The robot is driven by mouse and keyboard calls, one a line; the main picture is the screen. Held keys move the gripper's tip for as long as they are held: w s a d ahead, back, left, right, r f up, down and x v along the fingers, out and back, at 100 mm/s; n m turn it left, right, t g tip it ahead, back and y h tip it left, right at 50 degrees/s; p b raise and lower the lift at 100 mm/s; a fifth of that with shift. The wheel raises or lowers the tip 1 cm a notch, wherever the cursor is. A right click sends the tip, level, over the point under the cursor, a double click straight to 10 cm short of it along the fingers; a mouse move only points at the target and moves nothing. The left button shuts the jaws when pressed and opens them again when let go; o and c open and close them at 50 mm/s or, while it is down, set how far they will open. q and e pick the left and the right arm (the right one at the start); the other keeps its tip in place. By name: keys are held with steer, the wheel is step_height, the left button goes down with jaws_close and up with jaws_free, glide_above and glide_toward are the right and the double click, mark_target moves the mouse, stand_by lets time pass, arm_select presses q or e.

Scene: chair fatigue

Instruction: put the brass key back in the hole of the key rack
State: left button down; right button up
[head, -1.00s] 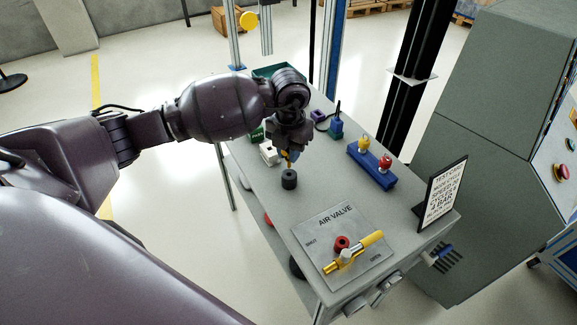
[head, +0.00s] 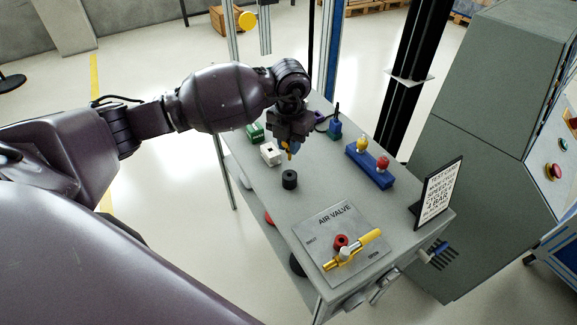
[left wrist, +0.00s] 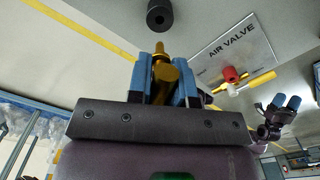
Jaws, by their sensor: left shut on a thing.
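My left gripper (head: 288,148) is shut on the brass key (left wrist: 161,72). The key sits between its blue fingers in the left wrist view, and its yellow tip shows below them in the head view. The gripper is above the workbench, between a white block with a dark hole (head: 271,153) and a black cylinder (head: 289,180). A blue rack (head: 371,167) with a yellow-topped and a red-topped piece stands to the right. I cannot tell for sure which holder is the key rack. What looks like my right gripper (left wrist: 284,103) shows at the right of the left wrist view, its opening unclear.
The grey bench (head: 315,190) also carries a green block (head: 255,132), a blue-green piece with a dark stem (head: 335,126), the air valve plate (head: 335,233) with its yellow handle, and an upright sign (head: 436,194). A grey cabinet stands right. Bench surface around the black cylinder is clear.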

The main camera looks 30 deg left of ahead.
arm_select(q)
steer(key=shift+r, duration=0.7)
